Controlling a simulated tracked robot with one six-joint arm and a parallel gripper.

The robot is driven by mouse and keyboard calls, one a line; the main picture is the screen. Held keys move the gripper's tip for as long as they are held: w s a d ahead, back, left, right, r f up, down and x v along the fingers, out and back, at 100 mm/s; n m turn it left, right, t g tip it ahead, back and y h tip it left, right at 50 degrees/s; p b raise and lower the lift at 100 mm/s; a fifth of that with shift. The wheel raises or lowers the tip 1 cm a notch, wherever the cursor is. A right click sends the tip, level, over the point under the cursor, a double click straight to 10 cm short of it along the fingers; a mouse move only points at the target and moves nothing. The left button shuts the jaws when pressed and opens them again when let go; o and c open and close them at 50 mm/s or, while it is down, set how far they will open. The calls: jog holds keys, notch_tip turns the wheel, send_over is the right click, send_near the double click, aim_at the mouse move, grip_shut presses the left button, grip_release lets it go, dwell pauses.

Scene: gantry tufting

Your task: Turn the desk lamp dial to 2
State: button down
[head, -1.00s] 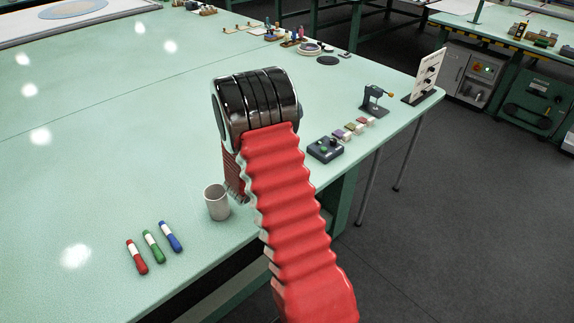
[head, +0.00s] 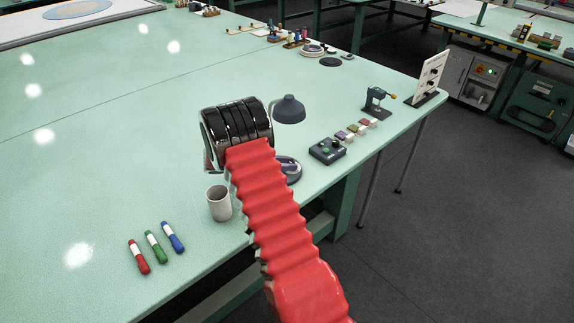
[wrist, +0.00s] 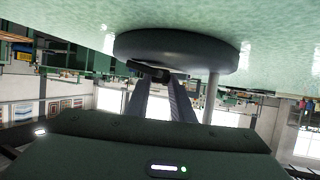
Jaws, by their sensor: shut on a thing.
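The desk lamp is partly behind my arm in the head view. Its dark shade (head: 289,109) and part of its round base (head: 292,169) show to the right of the arm. In the wrist view, which is upside down, the base (wrist: 180,47) is a dark disc against the green table. A small dark dial (wrist: 148,71) sits at its near edge. My gripper (wrist: 158,77) is shut on the dial, with both fingers reaching up to it. The dial's marks and setting are not readable. The gripper is hidden behind my arm in the head view.
A grey cup (head: 219,204) stands close to the left of my arm. Red, green and blue markers (head: 155,246) lie at the front left. A control box (head: 327,150) and small colored blocks (head: 356,130) stand right of the lamp. The table's left middle is clear.

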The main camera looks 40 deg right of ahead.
jog(key=shift+w+m+g+y, duration=0.2)
jog(key=shift+m+g+y, duration=0.1)
jog(key=shift+m+g, duration=0.2)
jog(key=shift+d+r+g, duration=0.1)
jog(key=shift+d+g, duration=0.05)
jog(key=shift+g, duration=0.15)
jog(key=c, duration=1.5)
grip_release()
jog(key=shift+c, duration=0.2)
jog(key=v, duration=1.4)
jog(key=shift+m, duration=0.3)
